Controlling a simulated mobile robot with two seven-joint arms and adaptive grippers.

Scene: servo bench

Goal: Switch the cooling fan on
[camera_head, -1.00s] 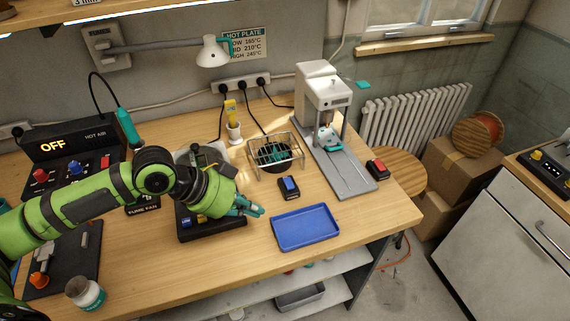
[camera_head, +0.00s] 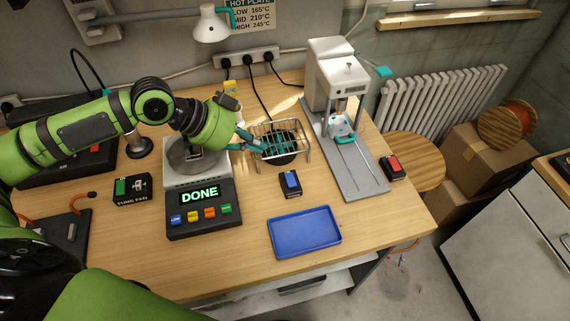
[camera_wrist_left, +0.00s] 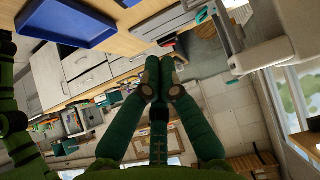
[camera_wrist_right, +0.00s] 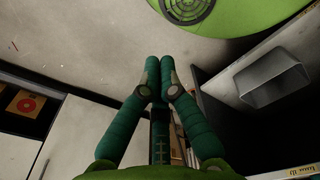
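The cooling fan appears to be the dark round unit (camera_head: 284,156) under a wire rack (camera_head: 304,138). A small black box with a blue rocker switch (camera_head: 291,181) stands on the bench just in front of it; the rocker's position is too small to tell. My left gripper (camera_head: 266,149) is at the rack's left side, behind and left of the blue switch; whether it touches the rack I cannot tell. Its fingers (camera_wrist_left: 159,64) are together and empty in the left wrist view. My right gripper (camera_wrist_right: 160,64) is shut and empty, shown only in the right wrist view, over the floor.
A hot plate (camera_head: 204,213) reading DONE and a fume fan switch box (camera_head: 132,190) stand to the left. A blue tray (camera_head: 304,232) lies in front. A press (camera_head: 335,90) and a red switch (camera_head: 393,168) are right. Bare bench surrounds the blue switch.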

